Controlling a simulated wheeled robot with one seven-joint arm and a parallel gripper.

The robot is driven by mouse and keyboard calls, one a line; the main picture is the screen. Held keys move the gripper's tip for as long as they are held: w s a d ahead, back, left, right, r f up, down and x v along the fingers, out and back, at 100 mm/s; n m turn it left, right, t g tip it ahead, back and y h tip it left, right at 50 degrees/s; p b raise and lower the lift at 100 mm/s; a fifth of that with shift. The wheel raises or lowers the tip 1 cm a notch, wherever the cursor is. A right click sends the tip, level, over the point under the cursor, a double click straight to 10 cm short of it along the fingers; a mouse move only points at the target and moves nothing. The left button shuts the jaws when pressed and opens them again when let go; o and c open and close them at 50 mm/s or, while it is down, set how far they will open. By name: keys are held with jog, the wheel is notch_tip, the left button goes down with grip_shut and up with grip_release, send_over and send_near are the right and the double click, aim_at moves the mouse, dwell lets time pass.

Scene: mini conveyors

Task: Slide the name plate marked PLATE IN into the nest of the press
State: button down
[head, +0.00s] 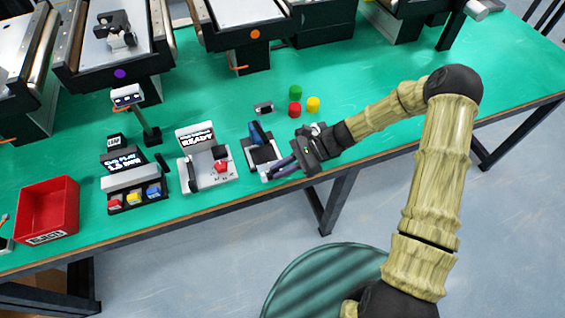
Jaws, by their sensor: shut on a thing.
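The press (263,153) is a small pale and dark machine with a blue upright part, standing near the front edge of the green table. My gripper (274,172) is low at the front right of the press, its dark fingers pointing left and down. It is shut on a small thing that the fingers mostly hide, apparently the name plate. No PLATE IN marking can be read. The nest is mostly hidden by the press and my fingers, so I cannot tell whether the plate touches it.
Left of the press stand a grey box with a red knob (220,167), a button panel (134,200) and a red bin (47,208). Conveyors (240,27) line the back. The table's right is clear.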

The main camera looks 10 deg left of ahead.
jog(key=shift+s+d+r, duration=0.15)
jog(key=shift+s+d, duration=0.05)
jog(key=shift+s, duration=0.25)
jog(key=shift+w+a+f+b, duration=0.25)
jog(key=shift+w+f+b, duration=0.15)
jog(key=shift+f, duration=0.25)
jog(key=shift+w+a+f+b, duration=0.2)
jog(key=shift+w+f+b, duration=0.1)
jog(key=shift+w+f, duration=0.3)
jog(key=shift+w, duration=0.15)
jog(key=shift+w+a, duration=0.35)
jog(key=shift+a, duration=0.15)
jog(key=shift+w+a, duration=0.15)
jog(key=shift+w, duration=0.45)
jog(key=shift+w+a+f+b, duration=0.1)
jog(key=shift+w+a+b, duration=0.65)
jog(key=shift+w, duration=0.4)
jog(key=c, duration=1.3)
grip_release()
jog(key=shift+c, duration=0.2)
